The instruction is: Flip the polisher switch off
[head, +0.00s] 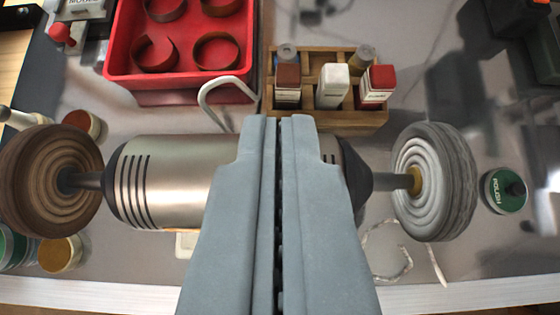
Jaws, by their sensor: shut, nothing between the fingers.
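The polisher (173,181) lies across the middle of the head view, with a steel motor body, a brown wheel (48,182) at the left and a grey-white wheel (436,180) at the right. My gripper (278,118) is shut and empty. It reaches up from the bottom of the picture over the middle of the motor body and hides that part. I cannot make out the switch. A small cream-coloured piece (186,245) shows at the lower edge of the motor, left of my gripper; I cannot tell what it is.
A red tray (118,45) with several brown rings stands at the back left. A wooden rack (323,118) with polishing bars stands behind the polisher. A green polish tin (504,191) sits at the right. Small tins (60,254) stand at the left. The bench's front edge (460,296) is pale.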

